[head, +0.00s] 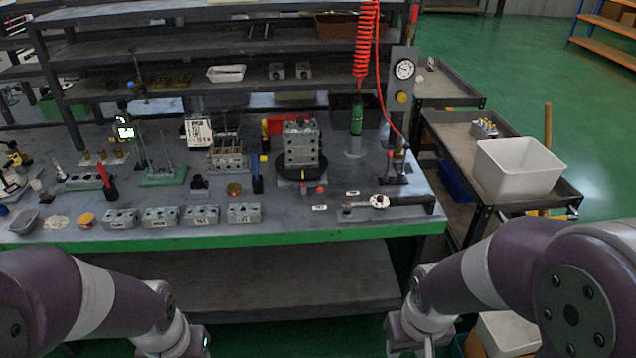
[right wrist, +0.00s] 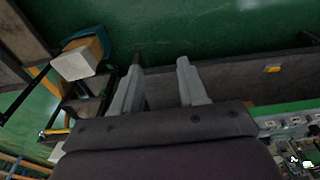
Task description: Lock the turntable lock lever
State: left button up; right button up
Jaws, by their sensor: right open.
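The turntable (head: 287,185) is a dark round disc on the bench, right of the bench's middle in the head view. A grey valve block (head: 300,143) stands upright on it. At its front is a small red-tipped part (head: 320,189), which looks like the lock lever; its exact position is too small to tell. My right gripper (right wrist: 158,82) is open and empty in the right wrist view, low and in front of the bench, well apart from the turntable. In the head view its fingers are cut off by the lower edge. My left arm shows at lower left; its fingers are out of frame.
A row of grey blocks (head: 201,215) lies along the green front edge. A wrench-like tool (head: 380,203) lies right of the turntable. A green cylinder (head: 356,115) with a red coiled hose stands behind it. A cart with a white bin (head: 520,168) is at right.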

aim_at(319, 189)
jog(key=i+l+u, duration=0.2)
jog(key=i+u, duration=0.15)
jog(key=i, duration=0.3)
jog(key=i+l+u, duration=0.35)
jog(key=i, duration=0.25)
jog(key=i+l+u, duration=0.35)
jog(key=i+l, duration=0.2)
